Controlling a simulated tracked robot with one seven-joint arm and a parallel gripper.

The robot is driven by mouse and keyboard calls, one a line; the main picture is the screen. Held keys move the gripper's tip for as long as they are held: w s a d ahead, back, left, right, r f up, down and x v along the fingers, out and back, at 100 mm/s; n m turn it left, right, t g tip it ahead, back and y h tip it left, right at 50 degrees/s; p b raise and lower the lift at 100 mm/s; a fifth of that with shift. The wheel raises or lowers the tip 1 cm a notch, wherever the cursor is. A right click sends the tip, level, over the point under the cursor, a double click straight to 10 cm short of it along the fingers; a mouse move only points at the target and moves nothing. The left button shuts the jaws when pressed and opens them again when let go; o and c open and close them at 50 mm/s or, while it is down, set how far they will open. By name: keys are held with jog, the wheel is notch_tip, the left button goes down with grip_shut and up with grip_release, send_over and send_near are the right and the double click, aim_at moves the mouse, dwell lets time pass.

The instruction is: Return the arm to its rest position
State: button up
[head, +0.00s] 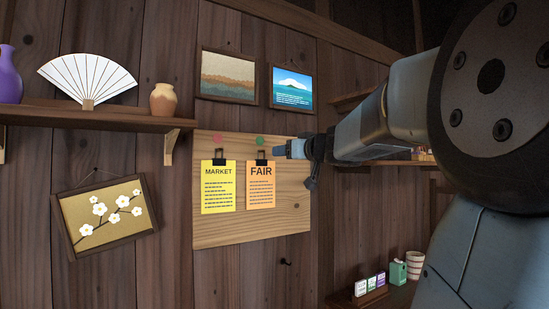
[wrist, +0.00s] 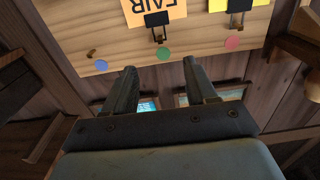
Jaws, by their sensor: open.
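My arm reaches from the right side of the head view toward the wooden notice board (head: 215,145). My gripper (head: 293,149) is at the board's right edge in that view, beside the orange FAIR sheet (head: 261,190). In the wrist view my gripper (wrist: 160,78) has its two fingers spread apart with nothing between them. The fingertips point toward the board (wrist: 205,50), just short of a green round pin (wrist: 163,54). The black clip (wrist: 156,22) holding the FAIR sheet lies beyond the fingertips. Whether the fingers touch the board cannot be told.
A yellow MARKET sheet (head: 218,187) hangs left of the FAIR sheet. Two framed pictures, one of a mountain (head: 293,88), hang above the board. A shelf (head: 95,118) with a white fan (head: 87,78) and vases is at left. A lower shelf (head: 372,298) holds small items at right.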

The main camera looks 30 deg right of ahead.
jog(key=shift+s, duration=0.2)
jog(key=s+a+f+g, duration=0.4)
jog(key=s+a+f, duration=0.3)
jog(key=f, duration=0.3)
jog(key=s+a+f+g, duration=0.4)
jog(key=s+a+f, duration=0.3)
jog(key=f, duration=0.4)
jog(key=s+a+f+g, duration=0.4)
jog(key=s+a+f, duration=0.2)
jog(key=f, duration=0.4)
jog(key=shift+s+a+f+h, duration=0.3)
jog(key=shift+s+a, duration=0.1)
jog(key=shift+s, duration=0.4)
